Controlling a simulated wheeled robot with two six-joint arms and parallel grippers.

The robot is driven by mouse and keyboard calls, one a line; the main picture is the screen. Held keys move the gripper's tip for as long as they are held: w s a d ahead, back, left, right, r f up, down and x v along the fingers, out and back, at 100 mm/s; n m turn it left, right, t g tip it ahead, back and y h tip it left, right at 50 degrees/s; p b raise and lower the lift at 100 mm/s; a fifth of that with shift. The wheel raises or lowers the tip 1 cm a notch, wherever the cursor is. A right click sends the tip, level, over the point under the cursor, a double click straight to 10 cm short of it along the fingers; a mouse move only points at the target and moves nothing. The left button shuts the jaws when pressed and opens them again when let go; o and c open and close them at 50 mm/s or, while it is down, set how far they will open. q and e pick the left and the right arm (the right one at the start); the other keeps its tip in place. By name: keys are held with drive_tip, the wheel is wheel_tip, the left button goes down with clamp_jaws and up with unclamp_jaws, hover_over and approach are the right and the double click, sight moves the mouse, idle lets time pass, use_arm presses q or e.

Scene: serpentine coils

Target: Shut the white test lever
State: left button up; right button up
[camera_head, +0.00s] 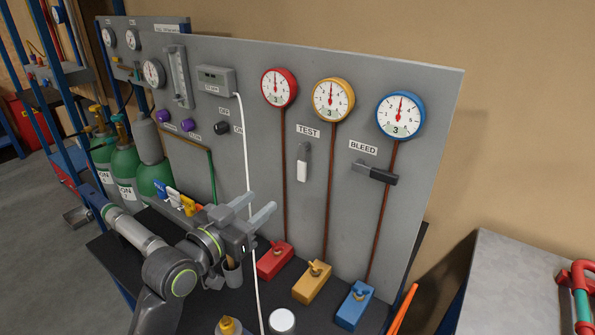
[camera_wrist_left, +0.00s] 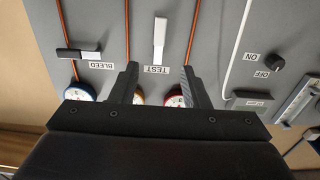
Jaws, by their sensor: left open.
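The white test lever (camera_head: 303,162) hangs upright on the grey panel below its TEST label (camera_head: 308,131). In the left wrist view, which looks upside down, the lever (camera_wrist_left: 160,38) shows between and beyond my two fingers. My left gripper (camera_head: 264,201) is open and empty, with its fingers pointing toward the panel, below and to the left of the lever in the head view. It is apart from the lever. In the left wrist view both fingers (camera_wrist_left: 160,67) show spread. My right gripper is in neither view.
The bleed lever (camera_head: 375,172) lies level to the right. Red, yellow and blue gauges (camera_head: 333,99) sit above. A white cable (camera_head: 244,150) hangs near my left gripper. Red, yellow and blue blocks (camera_head: 312,283) and a white-topped jar (camera_head: 282,321) stand on the dark bench.

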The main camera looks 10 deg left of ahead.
sight(300, 170)
use_arm(q)
drive_tip(key=p+x, duration=0.3)
drive_tip(key=x, duration=1.2)
clamp_jaws()
